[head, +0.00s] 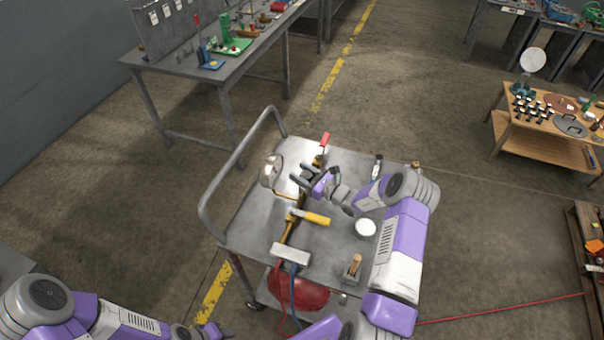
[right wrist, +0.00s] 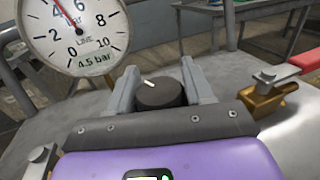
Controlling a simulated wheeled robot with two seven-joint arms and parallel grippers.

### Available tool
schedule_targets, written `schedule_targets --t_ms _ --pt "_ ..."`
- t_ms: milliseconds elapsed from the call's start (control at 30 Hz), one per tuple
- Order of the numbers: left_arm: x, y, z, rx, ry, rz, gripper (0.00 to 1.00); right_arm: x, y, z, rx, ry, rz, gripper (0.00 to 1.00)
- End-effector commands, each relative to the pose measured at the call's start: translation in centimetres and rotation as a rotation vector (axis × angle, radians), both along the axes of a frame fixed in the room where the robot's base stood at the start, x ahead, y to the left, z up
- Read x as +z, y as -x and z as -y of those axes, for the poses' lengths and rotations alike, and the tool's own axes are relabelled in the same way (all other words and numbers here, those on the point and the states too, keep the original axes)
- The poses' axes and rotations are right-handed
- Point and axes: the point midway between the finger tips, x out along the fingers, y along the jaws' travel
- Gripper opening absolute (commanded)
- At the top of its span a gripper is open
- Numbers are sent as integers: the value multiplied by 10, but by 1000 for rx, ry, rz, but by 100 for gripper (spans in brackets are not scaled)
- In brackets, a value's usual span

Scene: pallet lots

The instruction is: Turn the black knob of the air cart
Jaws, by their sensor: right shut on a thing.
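The black knob (right wrist: 160,93) sits between the two fingers of my right gripper (right wrist: 158,88), with a short white mark on its top. The fingers are shut on its sides. In the head view my right gripper (head: 303,176) is over the far part of the air cart (head: 330,240), and the knob is mostly hidden there. A round white gauge (right wrist: 76,32) stands left of the knob; its red needle points up-left, near the 4. It reads "4.5 bar" below. The gauge also shows in the head view (head: 271,170). My left gripper (head: 210,331) is at the bottom edge, its fingers unclear.
A red-handled valve (head: 323,143) is beyond my right gripper. The cart's tube handle (head: 232,160) rises at left. Open floor surrounds the cart.

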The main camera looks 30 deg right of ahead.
Motion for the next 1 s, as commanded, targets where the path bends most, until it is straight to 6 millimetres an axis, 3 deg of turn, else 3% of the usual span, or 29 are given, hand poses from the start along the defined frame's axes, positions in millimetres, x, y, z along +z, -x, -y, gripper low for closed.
schedule_targets --t_ms 400,800,833,933,1000 --pt "23 0 0 0 0 0 43 2 -1 3 -233 -7 0 21" --pt "23 0 0 0 0 0 43 -1 -1 5 -259 -1 -2 21" --pt "23 0 0 0 0 0 43 -1 -1 5 -259 -1 -2 54" --pt "23 0 0 0 0 0 43 -1 -1 5 -259 -1 -2 69" --pt "23 0 0 0 0 0 43 -1 -1 5 -258 -1 -2 72"
